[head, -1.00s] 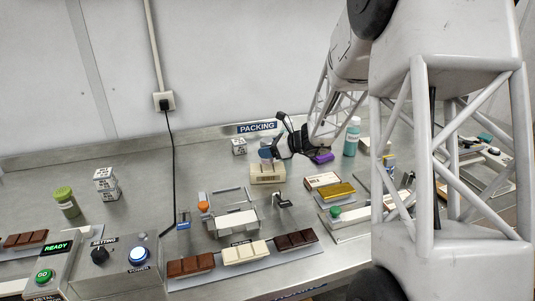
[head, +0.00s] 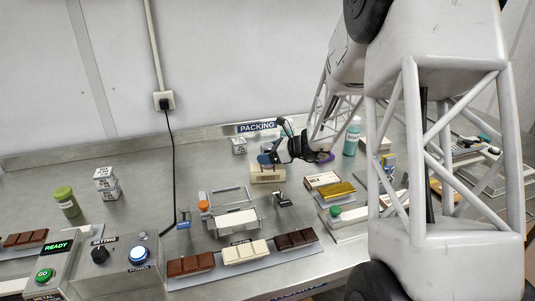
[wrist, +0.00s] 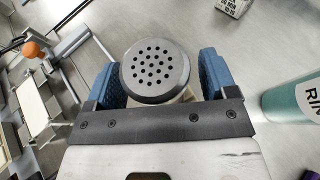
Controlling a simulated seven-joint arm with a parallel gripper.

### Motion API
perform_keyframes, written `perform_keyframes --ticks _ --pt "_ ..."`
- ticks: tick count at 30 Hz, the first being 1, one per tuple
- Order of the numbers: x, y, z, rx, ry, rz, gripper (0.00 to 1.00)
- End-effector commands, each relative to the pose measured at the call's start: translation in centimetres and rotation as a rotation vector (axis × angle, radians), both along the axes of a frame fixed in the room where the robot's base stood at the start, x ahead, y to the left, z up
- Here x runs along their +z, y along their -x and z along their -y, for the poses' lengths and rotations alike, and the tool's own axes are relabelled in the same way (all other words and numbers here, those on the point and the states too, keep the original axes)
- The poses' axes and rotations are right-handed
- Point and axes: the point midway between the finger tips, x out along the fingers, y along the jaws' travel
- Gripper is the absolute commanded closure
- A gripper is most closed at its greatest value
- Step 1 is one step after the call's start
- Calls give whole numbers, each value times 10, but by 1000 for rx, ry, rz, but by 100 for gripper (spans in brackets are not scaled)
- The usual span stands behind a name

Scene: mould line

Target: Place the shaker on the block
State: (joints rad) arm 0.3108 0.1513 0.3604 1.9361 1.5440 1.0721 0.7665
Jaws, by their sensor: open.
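The shaker (wrist: 155,70) shows in the wrist view as a round grey cap with many small holes, seen from above. It is between the two blue fingers of my gripper (wrist: 158,80), which are open, with a narrow gap at the right finger. A pale beige surface shows just under the cap's edge. In the head view my gripper (head: 266,158) is right above the pale beige block (head: 267,176) by the PACKING sign. The fingers cover the shaker there, so its contact with the block cannot be made out.
A teal bottle (head: 352,137) stands right of my gripper, also close by in the wrist view (wrist: 295,97). A purple item (head: 325,157) lies behind my wrist. A white labelled cube (head: 239,146) stands behind left. The mould fixture (head: 235,218) with an orange knob is in front.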

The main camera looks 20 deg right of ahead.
Motion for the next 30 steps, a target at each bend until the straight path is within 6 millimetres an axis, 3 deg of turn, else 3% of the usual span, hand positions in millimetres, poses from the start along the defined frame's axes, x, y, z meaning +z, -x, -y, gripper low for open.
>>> perform_keyframes --ticks 8,14,30 --pt "4 0 0 0 1 1 22" --pt "9 8 11 -1 0 2 22" --pt "38 48 67 -1 1 1 22"
